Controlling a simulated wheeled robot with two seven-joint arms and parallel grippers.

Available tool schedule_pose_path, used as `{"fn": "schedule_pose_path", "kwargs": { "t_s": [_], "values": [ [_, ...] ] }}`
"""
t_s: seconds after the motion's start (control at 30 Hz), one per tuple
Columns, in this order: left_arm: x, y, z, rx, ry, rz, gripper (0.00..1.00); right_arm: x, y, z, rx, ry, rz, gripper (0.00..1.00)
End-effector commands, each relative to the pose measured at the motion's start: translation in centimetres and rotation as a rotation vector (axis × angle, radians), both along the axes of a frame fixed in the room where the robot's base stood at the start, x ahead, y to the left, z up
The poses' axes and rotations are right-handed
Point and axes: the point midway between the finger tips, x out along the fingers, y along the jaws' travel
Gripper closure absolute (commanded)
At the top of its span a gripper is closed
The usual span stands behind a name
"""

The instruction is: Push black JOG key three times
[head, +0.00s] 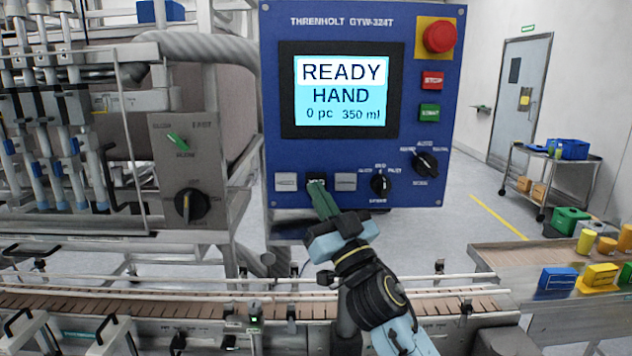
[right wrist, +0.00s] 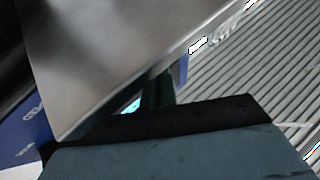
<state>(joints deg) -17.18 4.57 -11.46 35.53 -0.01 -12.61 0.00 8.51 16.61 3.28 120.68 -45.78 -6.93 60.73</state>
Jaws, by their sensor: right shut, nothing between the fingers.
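The blue control panel (head: 272,90) stands upright in the middle of the head view. Its screen (head: 341,90) reads READY, HAND, 0 pc, 350 ml. Along its lower edge sits a row of keys. The black JOG key (head: 316,177) is the dark one between two light grey keys, and it is mostly hidden. My right gripper (head: 317,186) is shut and empty, with its green fingertips at the black key. I cannot tell whether they touch or press it. In the right wrist view, dark gripper parts (right wrist: 155,95) and a slanted grey surface fill much of the picture. My left gripper is out of view.
A red emergency stop (head: 439,37), a red key (head: 432,80) and a green key (head: 430,112) are on the panel's right side. Black rotary knobs (head: 381,184) are right of the key row. A conveyor (head: 200,300) runs below. A side table (head: 500,258) holds coloured containers.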

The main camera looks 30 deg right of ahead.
Motion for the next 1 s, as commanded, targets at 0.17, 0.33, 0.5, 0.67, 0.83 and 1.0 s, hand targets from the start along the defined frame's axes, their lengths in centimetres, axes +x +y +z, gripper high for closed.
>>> {"fn": "schedule_pose_path", "kwargs": {
  "t_s": [0.17,0.33,0.5,0.67,0.83,1.0],
  "values": [
    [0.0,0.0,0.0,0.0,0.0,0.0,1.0,0.0,0.0,0.0,0.0,0.0,0.0,1.0],
    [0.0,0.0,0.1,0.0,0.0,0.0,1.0,-0.3,0.2,0.0,0.0,0.0,0.001,1.0],
    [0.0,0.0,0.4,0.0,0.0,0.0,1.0,-1.8,1.1,0.1,0.002,0.0,0.001,1.0],
    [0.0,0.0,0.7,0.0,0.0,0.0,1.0,-3.1,2.0,0.0,0.002,0.0,0.003,1.0],
    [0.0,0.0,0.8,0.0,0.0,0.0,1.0,-4.1,2.6,0.0,0.001,-0.001,0.002,1.0],
    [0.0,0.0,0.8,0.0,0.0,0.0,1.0,-4.3,2.7,0.0,0.0,-0.001,0.001,1.0]
  ]
}}
